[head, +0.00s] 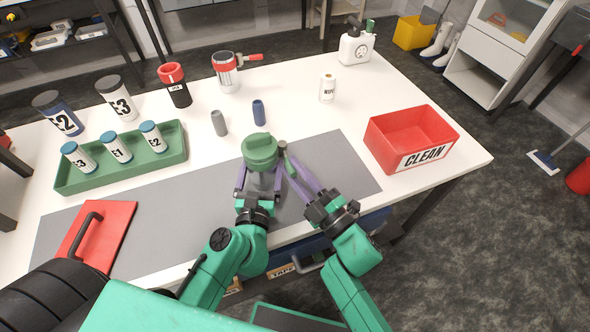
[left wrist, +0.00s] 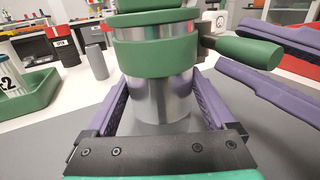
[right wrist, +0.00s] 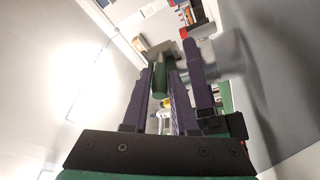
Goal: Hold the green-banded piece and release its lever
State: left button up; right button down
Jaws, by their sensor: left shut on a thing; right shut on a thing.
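The green-banded piece (head: 260,150) is a silvery cylinder with a green top and a green band. It stands upright over the grey mat. In the left wrist view its metal body (left wrist: 162,100) is between the purple fingers of my left gripper (head: 259,178), which is shut on it below the band. Its green lever (left wrist: 248,52) sticks out to the right. My right gripper (head: 288,163) comes from the right, with its fingers on either side of the lever and shut on it. In the right wrist view the lever (right wrist: 160,72) shows between the fingers, partly hidden.
A grey mat (head: 338,165) lies under the piece. Behind stand a grey cylinder (head: 219,123) and a blue cylinder (head: 259,112). A red CLEAN bin (head: 421,157) is at right, and a green tray (head: 75,184) with several cylinders at left. A red handled plate (head: 115,226) lies front left.

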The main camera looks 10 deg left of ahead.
jog(key=shift+g+y, duration=0.3)
jog(key=shift+w+d+n+g+y, duration=0.25)
jog(key=shift+n+g+y, duration=0.2)
jog(key=shift+n+g, duration=0.3)
jog(key=shift+w+d+n+g+y, duration=0.2)
jog(key=shift+n+g+y, duration=0.3)
jog(key=shift+g, duration=0.45)
jog(key=shift+w+d+n+g+y, duration=0.25)
jog(key=shift+n+g, duration=0.35)
jog(key=shift+g, duration=0.3)
jog(key=shift+w+d+n+g+y, duration=0.1)
jog(key=shift+w+n+g+y, duration=0.2)
jog(key=shift+n+g, duration=0.45)
jog(key=shift+w+d+n+g+y, duration=0.2)
jog(key=shift+w+n+g+y, duration=0.15)
jog(key=shift+g, duration=0.7)
jog(key=c, duration=1)
grip_release()
